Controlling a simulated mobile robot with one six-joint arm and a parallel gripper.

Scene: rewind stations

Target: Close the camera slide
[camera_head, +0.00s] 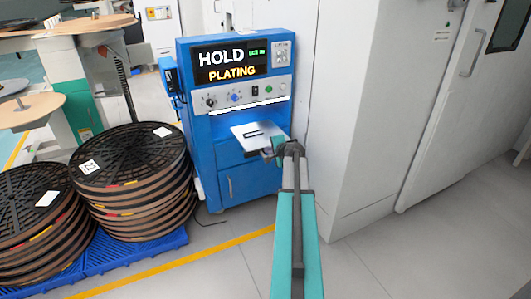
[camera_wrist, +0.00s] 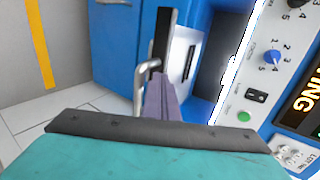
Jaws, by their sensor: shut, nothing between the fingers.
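The camera slide (camera_head: 255,131) is a white tray with a dark slot, sticking out of the front of the blue machine (camera_head: 236,80). In the wrist view the slide (camera_wrist: 184,58) has a black front bar (camera_wrist: 166,38) and a grey bent handle (camera_wrist: 142,95) in front of it. My gripper (camera_head: 274,150) is at the slide's front right corner in the head view. In the wrist view its purple-grey fingers (camera_wrist: 159,90) are shut and empty, close beside the handle and front bar. I cannot tell whether they touch. The arm hides part of the slide's front.
The machine's display (camera_head: 232,62) reads HOLD and PLATING, above a row of knobs and buttons. Stacked black reels (camera_head: 128,165) stand on a blue pallet (camera_head: 135,255) at left. A white cabinet (camera_head: 350,110) stands close at right.

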